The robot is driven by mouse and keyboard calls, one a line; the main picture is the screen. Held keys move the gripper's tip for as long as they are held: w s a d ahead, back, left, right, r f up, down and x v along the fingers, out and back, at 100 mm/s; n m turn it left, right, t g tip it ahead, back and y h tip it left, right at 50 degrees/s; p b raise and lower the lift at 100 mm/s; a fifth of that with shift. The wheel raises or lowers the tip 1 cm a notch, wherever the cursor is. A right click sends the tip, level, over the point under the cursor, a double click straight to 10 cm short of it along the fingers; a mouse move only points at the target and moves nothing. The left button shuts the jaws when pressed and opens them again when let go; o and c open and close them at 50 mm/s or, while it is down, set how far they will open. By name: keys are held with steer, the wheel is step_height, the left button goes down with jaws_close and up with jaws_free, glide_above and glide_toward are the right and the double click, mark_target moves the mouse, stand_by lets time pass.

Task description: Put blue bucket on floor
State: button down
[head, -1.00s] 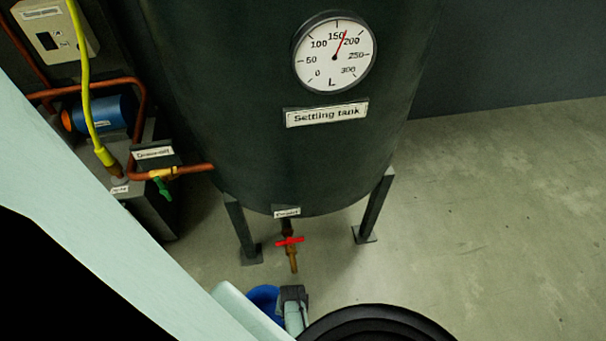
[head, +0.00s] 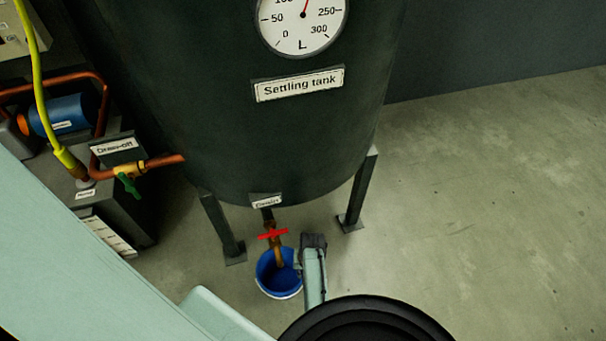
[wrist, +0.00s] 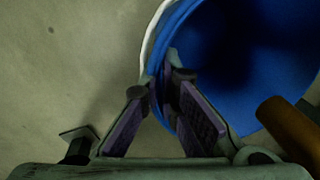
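The blue bucket (head: 265,283) is open-topped with a pale rim. In the head view it is upright or nearly so, with the drain spout (head: 278,256) over its opening. My gripper (head: 312,242) is at the bucket's right side. In the wrist view my gripper (wrist: 160,85) has one finger on each side of the wall of the bucket (wrist: 235,80), closed onto the rim. The floor (head: 480,200) is grey concrete. I cannot tell whether the bucket's base touches it.
The dark settling tank (head: 250,140) stands above on legs, its right leg (head: 358,190) close to my gripper. A red valve handle (head: 272,234) sits just above the bucket. Pipes and a blue pump (head: 65,115) are at the left. Floor at the right is clear.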

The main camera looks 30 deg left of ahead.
step_height(320, 180, down, 4)
steer(key=b, duration=0.3)
steer(key=shift+w+r, duration=0.15)
steer(key=shift+r, duration=0.05)
steer(key=c, duration=1.8)
jaws_free()
step_height(320, 180, up, 12)
steer(key=d+p, duration=0.1)
steer(key=shift+w+p, duration=0.3)
steer(key=shift+p, duration=0.05)
steer(key=shift+d, duration=0.1)
